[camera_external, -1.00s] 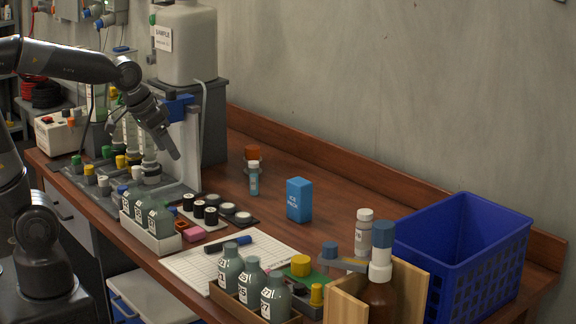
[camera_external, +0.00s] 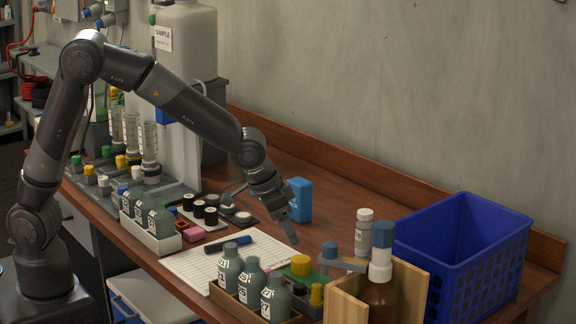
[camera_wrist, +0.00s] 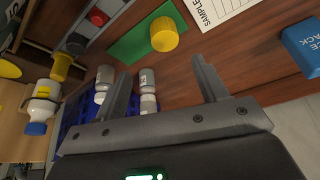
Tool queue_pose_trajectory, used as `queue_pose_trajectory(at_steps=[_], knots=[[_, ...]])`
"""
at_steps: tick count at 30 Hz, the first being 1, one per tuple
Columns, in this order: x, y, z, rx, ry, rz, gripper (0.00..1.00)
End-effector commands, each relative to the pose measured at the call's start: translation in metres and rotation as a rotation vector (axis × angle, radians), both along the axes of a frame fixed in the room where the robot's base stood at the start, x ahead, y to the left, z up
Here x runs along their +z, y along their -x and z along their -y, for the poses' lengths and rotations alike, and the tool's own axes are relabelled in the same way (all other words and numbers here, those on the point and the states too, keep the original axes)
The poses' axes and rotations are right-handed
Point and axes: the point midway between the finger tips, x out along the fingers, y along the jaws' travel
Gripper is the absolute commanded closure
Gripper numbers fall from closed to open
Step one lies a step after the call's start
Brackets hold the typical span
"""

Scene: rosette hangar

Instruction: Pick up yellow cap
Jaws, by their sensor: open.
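A yellow cap (camera_external: 301,265) sits on a green mat (camera_external: 318,280) near the front of the bench, behind the tray of grey-green bottles. In the wrist view the yellow cap (camera_wrist: 164,34) lies on the green mat (camera_wrist: 128,47), ahead of the fingers and roughly between them. A second, smaller yellow cap (camera_external: 316,294) stands just in front of it, and a yellow piece also shows in the wrist view (camera_wrist: 61,67). My gripper (camera_external: 291,226) is open and empty, pointing down above the bench, apart from the cap. Its two fingers (camera_wrist: 163,78) are spread wide.
A blue ice pack box (camera_external: 300,200) stands behind my gripper. A printed sheet (camera_external: 190,263) with a dark marker lies left. A wooden tray of bottles (camera_external: 229,302) is in front. A brown bottle, wooden holder and blue crate (camera_external: 480,255) stand right.

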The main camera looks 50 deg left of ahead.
Motion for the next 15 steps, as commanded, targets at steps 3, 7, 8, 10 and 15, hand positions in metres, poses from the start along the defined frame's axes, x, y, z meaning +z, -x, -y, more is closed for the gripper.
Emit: queue_pose_trajectory(at_steps=[3, 7, 8, 10, 15], knots=[[-0.016, -0.006, 0.002, 0.000, -0.003, -0.002, 0.34], [-0.035, -0.013, 0.005, 0.001, -0.003, -0.002, 0.34], [-0.038, -0.015, 0.005, 0.002, -0.003, -0.002, 0.34], [-0.044, -0.017, 0.006, 0.001, -0.001, -0.002, 0.34], [-0.054, -0.021, 0.006, 0.000, -0.002, -0.001, 0.34]])
